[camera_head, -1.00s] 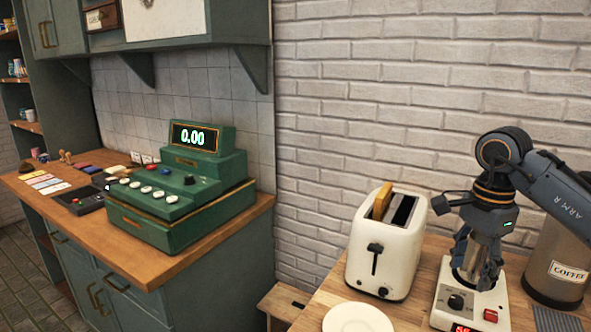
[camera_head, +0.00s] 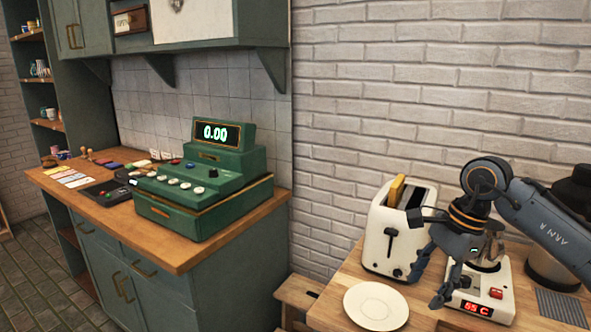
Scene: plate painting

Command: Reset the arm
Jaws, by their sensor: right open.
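My right arm comes in from the right, and its dark blue-grey gripper (camera_head: 431,284) hangs over the wooden counter with its fingers apart and nothing between them. It is between the white toaster (camera_head: 390,240) and the white heating base (camera_head: 482,302), in front of part of the base. A metal vessel (camera_head: 488,263) stands on the base, partly hidden behind the gripper. The base's red display reads 55 C. My left gripper is not in view.
Bread (camera_head: 397,190) sticks up from one toaster slot. An empty white plate (camera_head: 376,306) lies on the counter close to the gripper's left. A dark canister (camera_head: 548,268) stands at the right, behind my arm. A green cash register (camera_head: 205,190) stands on the left counter.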

